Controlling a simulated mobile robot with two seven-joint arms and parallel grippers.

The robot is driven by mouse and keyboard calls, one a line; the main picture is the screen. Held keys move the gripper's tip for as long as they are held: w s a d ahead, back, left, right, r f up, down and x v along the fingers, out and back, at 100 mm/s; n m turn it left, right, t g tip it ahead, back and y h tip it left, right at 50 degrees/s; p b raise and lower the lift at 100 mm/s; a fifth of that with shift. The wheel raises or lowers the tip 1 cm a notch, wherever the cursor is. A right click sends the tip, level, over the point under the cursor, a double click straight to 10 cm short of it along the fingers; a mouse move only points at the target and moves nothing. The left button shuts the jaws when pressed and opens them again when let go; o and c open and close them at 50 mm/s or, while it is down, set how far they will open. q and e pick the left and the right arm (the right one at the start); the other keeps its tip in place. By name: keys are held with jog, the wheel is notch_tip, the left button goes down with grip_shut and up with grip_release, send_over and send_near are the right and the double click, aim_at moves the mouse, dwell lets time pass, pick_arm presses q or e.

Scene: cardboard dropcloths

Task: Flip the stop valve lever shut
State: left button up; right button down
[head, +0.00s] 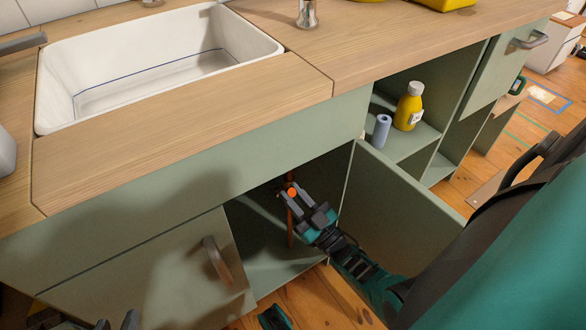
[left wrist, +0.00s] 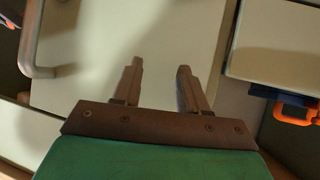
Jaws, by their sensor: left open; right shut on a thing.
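The stop valve's orange lever (head: 291,192) shows as a small orange spot inside the open cabinet under the sink. A copper pipe (head: 290,228) runs upright just below it. My right gripper (head: 292,194) reaches into the cabinet and is shut on the orange lever; its fingers hide most of the valve, so I cannot tell the lever's angle. My left gripper (head: 103,324) is at the bottom left edge of the head view, well away from the valve. In the left wrist view my left gripper (left wrist: 160,68) is open with nothing between its fingers.
A closed cabinet door with a handle (head: 216,260) stands left of the opening. The open door (head: 405,205) stands right of my right gripper. A yellow bottle (head: 409,106) and a blue roll (head: 381,131) stand on a shelf. The white sink (head: 165,60) is above.

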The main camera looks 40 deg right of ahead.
jog(key=shift+s+a+f+t, duration=0.1)
jog(key=shift+a+f+t, duration=0.05)
jog(key=shift+f+t, duration=0.2)
dwell(0.4)
jog(key=c, duration=1.3)
grip_release()
jog(key=shift+o, duration=0.4)
jog(key=shift+r, duration=0.1)
jog(key=shift+r+g, duration=0.2)
jog(key=shift+g, duration=0.25)
